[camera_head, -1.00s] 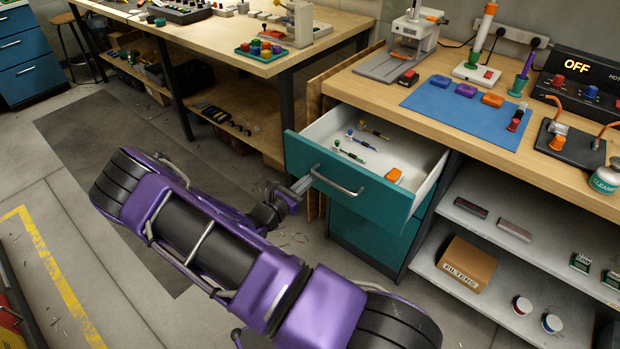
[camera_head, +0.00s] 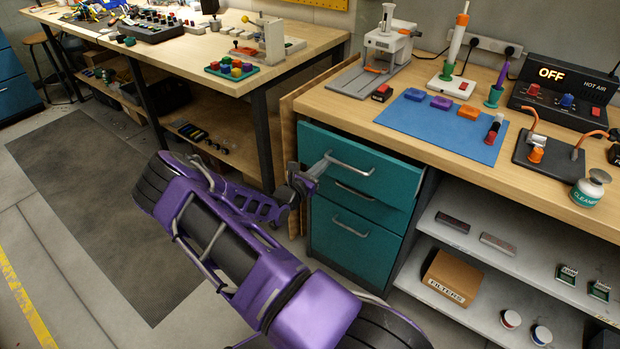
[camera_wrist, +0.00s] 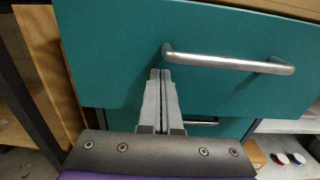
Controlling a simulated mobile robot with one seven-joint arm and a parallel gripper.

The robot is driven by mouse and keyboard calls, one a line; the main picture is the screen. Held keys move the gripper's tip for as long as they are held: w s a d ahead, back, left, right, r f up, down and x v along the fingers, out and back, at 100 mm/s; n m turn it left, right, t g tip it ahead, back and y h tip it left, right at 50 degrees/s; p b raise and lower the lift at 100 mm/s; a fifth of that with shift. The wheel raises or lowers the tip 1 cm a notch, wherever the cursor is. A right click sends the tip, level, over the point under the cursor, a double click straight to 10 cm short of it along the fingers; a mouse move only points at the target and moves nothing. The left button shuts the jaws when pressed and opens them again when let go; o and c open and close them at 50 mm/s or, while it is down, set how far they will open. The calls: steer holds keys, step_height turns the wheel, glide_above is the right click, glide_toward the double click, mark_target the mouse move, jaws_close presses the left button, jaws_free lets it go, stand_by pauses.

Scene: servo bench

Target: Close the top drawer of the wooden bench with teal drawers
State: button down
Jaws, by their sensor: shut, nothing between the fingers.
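The wooden bench (camera_head: 340,107) has a stack of teal drawers under its left end. The top drawer (camera_head: 380,178) is pushed nearly in; its front still stands a little proud of the drawers below, and its inside is hidden. Its metal handle (camera_head: 350,165) also shows in the wrist view (camera_wrist: 225,62). My gripper (camera_head: 325,160) is shut and empty, its fingertips at the left end of the handle. In the wrist view the closed fingers (camera_wrist: 160,75) point at the teal front beside the handle's left post; I cannot tell whether they touch.
Lower teal drawers (camera_head: 350,240) sit flush beneath. An open shelf with a FILTERS box (camera_head: 452,278) is to the right. Another workbench (camera_head: 220,45) stands at the left, its dark leg (camera_head: 263,140) near my arm. The floor (camera_head: 90,200) in front is clear.

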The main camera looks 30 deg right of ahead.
steer(key=b+x, duration=0.1)
steer(key=x, duration=0.7)
steer(key=shift+d+r, duration=0.1)
steer(key=shift+r, duration=0.1)
steer(key=shift+r, duration=0.1)
